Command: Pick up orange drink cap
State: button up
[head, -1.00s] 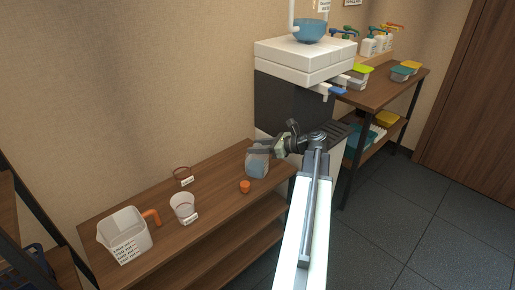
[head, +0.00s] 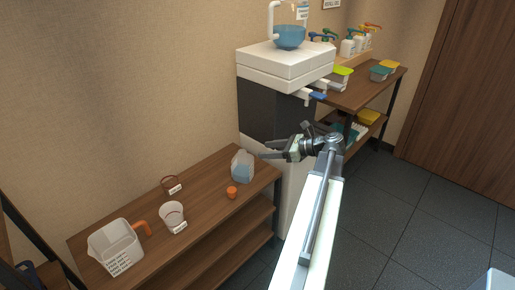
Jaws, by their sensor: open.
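The orange drink cap (head: 232,192) lies on the wooden shelf top (head: 207,214), in front of and a little left of a translucent bluish jug (head: 242,167). My gripper (head: 268,149) is open and empty. It points left at the end of my arm, appearing up and to the right of the cap, close to the jug's upper right in the picture. I cannot tell whether the gripper touches the jug.
A white-topped dark machine (head: 285,65) stands behind. Grey floor (head: 410,220) is clear at right.

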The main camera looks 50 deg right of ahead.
aim_at(232, 192)
jog(key=z, duration=1.3)
